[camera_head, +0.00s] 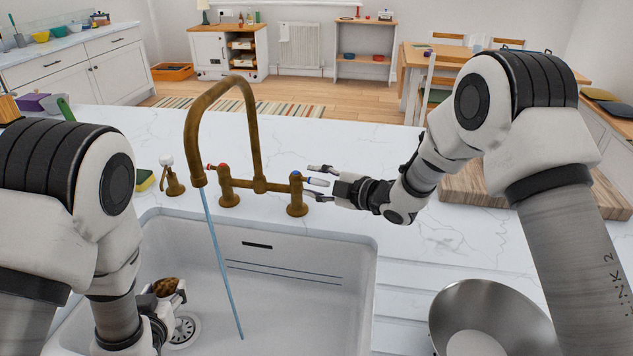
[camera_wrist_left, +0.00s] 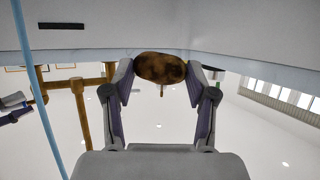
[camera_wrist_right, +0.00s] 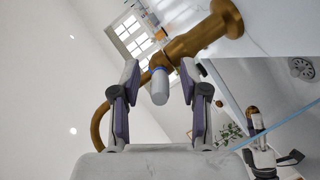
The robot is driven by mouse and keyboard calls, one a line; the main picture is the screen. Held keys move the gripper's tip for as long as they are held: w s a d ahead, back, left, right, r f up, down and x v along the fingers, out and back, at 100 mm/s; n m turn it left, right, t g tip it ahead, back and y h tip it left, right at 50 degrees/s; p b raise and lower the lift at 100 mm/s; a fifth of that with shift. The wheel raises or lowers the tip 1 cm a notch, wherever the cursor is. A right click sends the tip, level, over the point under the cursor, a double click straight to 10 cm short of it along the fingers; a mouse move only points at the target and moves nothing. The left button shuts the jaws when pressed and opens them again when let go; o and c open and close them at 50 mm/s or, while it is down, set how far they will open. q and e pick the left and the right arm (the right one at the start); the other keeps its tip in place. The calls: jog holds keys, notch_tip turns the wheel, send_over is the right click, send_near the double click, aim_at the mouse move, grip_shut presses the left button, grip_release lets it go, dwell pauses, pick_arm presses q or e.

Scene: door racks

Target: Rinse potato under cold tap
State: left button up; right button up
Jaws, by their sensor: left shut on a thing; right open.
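The brown potato (camera_head: 166,286) is low in the sink near the drain, left of the water stream. My left gripper (camera_head: 167,299) is shut on it, and the left wrist view shows the potato (camera_wrist_left: 160,68) between the fingertips. Blue water (camera_head: 221,263) runs from the brass spout (camera_head: 197,181) into the sink, apart from the potato. The blue-marked cold tap (camera_head: 297,194) stands right of the spout. My right gripper (camera_head: 320,182) is open with its fingers either side of the tap's lever; the right wrist view shows the lever (camera_wrist_right: 159,86) between them.
A soap pump (camera_head: 171,178) and a sponge (camera_head: 145,180) are behind the sink (camera_head: 300,262). A metal bowl (camera_head: 490,318) is right of the sink, and a wooden board (camera_head: 470,188) lies behind it.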

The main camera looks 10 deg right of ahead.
jog(key=v, duration=1.2)
jog(key=shift+r, duration=0.2)
